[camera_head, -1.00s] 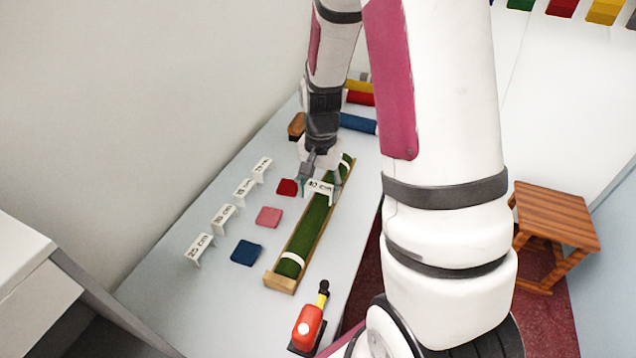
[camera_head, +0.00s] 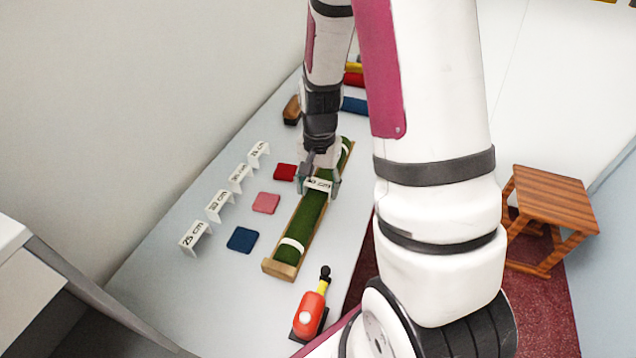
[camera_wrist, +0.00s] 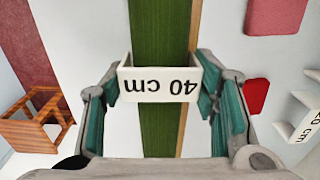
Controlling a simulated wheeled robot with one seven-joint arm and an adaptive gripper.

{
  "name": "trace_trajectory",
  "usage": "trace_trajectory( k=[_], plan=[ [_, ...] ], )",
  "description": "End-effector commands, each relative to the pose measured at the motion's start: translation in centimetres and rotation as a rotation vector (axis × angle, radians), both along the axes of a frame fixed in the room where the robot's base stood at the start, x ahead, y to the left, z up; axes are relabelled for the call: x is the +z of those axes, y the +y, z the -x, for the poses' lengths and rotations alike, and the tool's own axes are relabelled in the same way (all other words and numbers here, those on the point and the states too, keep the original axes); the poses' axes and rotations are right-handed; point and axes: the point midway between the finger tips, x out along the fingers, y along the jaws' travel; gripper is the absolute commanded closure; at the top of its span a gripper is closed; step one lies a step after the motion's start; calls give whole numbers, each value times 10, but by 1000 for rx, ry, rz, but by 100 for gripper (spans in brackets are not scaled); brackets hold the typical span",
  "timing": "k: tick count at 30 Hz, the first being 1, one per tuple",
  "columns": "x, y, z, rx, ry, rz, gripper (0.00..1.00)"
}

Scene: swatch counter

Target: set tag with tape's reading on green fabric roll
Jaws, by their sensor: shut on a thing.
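The green fabric roll (camera_head: 310,212) lies lengthwise in a wooden cradle (camera_head: 278,268) on the counter, with white bands around it. It also shows in the wrist view (camera_wrist: 158,30). My gripper (camera_head: 319,184) is shut on a white tag reading "40 cm" (camera_wrist: 160,84), which appears upside down in the wrist view. The tag spans across the roll between my teal fingertips; whether it rests on the roll or hangs just above it I cannot tell. No tape with a readable scale shows.
Several white tags, one reading "25 cm" (camera_head: 195,238), stand in a row at the left. Red (camera_head: 285,172), pink (camera_head: 266,203) and blue (camera_head: 242,239) swatches lie between them and the roll. A wooden stool (camera_head: 550,205) stands right.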

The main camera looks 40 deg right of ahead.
Motion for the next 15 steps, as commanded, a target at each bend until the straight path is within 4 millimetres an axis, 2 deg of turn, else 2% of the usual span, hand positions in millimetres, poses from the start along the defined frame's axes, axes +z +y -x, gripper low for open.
trace_trajectory(
  k=[5,6,8,9,15],
  plan=[
    [0,0,0,0,0,0,63],
    [0,0,0,0,0,0,39],
    [0,0,0,0,0,0,26],
    [0,0,0,0,0,0,22],
    [0,0,0,0,0,0,22]
  ],
)
